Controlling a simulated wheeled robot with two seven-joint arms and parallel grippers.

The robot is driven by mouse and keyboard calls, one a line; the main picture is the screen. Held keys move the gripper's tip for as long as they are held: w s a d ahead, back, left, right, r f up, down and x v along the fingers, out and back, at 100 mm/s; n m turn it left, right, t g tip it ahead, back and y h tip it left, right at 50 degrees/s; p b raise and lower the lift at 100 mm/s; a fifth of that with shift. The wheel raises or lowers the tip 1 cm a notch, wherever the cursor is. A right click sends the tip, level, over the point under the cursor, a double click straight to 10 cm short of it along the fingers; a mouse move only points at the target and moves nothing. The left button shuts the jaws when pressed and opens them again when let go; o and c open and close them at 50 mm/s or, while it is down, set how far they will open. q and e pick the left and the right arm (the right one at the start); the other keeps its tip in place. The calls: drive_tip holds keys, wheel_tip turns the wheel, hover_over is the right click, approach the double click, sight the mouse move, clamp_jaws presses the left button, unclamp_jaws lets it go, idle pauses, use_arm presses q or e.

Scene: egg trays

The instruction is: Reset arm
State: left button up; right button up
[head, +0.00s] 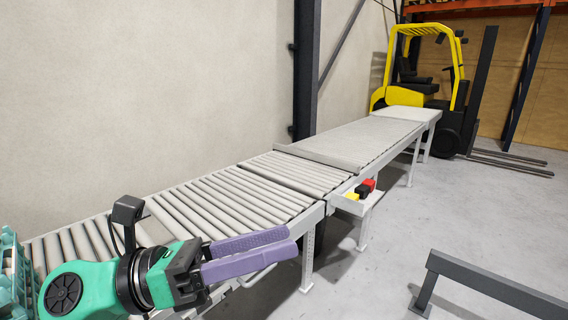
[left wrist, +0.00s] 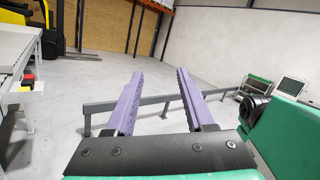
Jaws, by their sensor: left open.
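My left gripper (head: 291,241) reaches in from the lower left of the head view, with two purple fingers pointing right. It is open and empty, beside and in front of the roller conveyor (head: 217,197). In the left wrist view the two fingers of the left gripper (left wrist: 159,74) stand apart with only floor and a rail seen between them. My right gripper is not in view. A teal slatted object (head: 12,265) is cut off at the left edge of the head view; I cannot tell what it rests on.
A small side shelf with red and yellow buttons (head: 364,189) juts from the conveyor. A yellow forklift (head: 420,75) stands at its far end. A grey rail (head: 490,285) stands on the right, also in the left wrist view (left wrist: 240,92). Floor (head: 430,210) between is clear.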

use_arm(q)
drive_tip(key=w+a+r+n+t+y, duration=0.1)
drive_tip(key=w+a+n+t+y, duration=0.7)
drive_tip(key=n+t, duration=1.05)
drive_tip(key=w+a+f+n+g+y, duration=0.3)
drive_tip(key=a+f+n+y, duration=0.35)
drive_tip(key=f+n, duration=0.35)
drive_tip(key=w+a+f+n+g+y, duration=0.3)
drive_tip(key=a+f+n+y, duration=0.35)
drive_tip(key=f+n, duration=0.3)
drive_tip(key=s+f+n+g+h, duration=0.1)
drive_tip(key=s+f+n+g, duration=0.4)
drive_tip(key=s+f, duration=0.55)
drive_tip(key=s+f+n+g+h, duration=0.1)
drive_tip(key=s+f+n+g, duration=0.1)
drive_tip(key=s+f+g, duration=0.85)
wheel_tip(320, 180, down, 26)
drive_tip(key=t, duration=0.1)
drive_tip(key=s+a+f+g, duration=0.1)
drive_tip(key=s+a+f, duration=0.2)
drive_tip(key=s+f, duration=1.1)
drive_tip(key=s, duration=0.3)
drive_tip(key=shift+y, duration=0.3)
